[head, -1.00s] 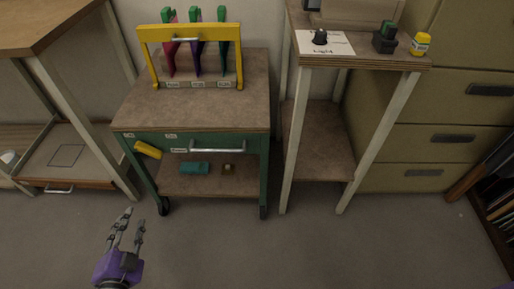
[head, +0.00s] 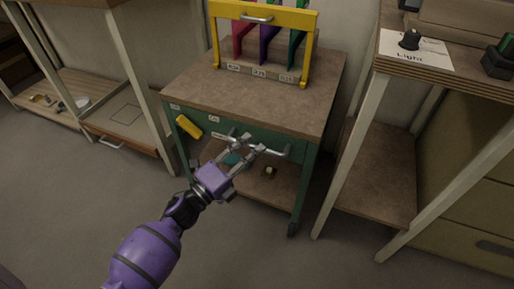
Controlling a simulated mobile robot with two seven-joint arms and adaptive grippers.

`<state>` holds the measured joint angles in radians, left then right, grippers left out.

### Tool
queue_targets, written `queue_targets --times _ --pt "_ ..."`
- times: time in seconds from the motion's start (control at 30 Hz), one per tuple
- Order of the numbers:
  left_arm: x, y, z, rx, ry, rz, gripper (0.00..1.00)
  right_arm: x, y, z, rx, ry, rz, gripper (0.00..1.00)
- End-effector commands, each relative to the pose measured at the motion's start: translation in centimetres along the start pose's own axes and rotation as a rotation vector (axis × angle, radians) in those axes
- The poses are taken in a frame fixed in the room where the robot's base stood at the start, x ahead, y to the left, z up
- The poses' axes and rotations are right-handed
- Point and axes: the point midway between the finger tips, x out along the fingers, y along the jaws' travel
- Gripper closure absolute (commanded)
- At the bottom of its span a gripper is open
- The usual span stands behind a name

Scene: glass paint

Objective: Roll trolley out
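The trolley (head: 250,85) is a green-framed cart with a brown top, standing between two tables against the wall. It has a green front drawer with a silver handle (head: 275,151), and a lower shelf. My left gripper (head: 244,147) is in front of the drawer, with its fingers spread and the fingertips at the handle. I cannot tell whether they touch it. The gripper and purple arm hide part of the handle and lower shelf. My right gripper is not in view.
A yellow rack (head: 311,50) with coloured tools stands on the trolley. A yellow item (head: 189,126) is at its left front. A table (head: 347,178) stands close on the right, another table (head: 143,95) on the left. The floor (head: 60,190) in front is clear.

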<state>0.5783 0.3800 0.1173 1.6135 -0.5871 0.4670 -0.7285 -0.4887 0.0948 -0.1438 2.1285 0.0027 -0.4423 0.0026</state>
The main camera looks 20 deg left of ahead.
Motion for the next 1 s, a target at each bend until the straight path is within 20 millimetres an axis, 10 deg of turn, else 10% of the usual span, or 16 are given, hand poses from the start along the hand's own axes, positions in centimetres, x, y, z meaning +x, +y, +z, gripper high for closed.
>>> queue_targets --times 0.47,0.7,1.0 --pt "2.0 0.0 0.0 -0.003 -0.001 0.001 0.69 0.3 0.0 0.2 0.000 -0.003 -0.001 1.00" --pt "1.9 0.0 0.0 -0.003 -0.001 0.001 0.99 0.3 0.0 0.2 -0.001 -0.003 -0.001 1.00" --pt "1.9 0.1 0.0 -0.002 -0.001 0.002 1.00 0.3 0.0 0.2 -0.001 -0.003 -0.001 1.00"
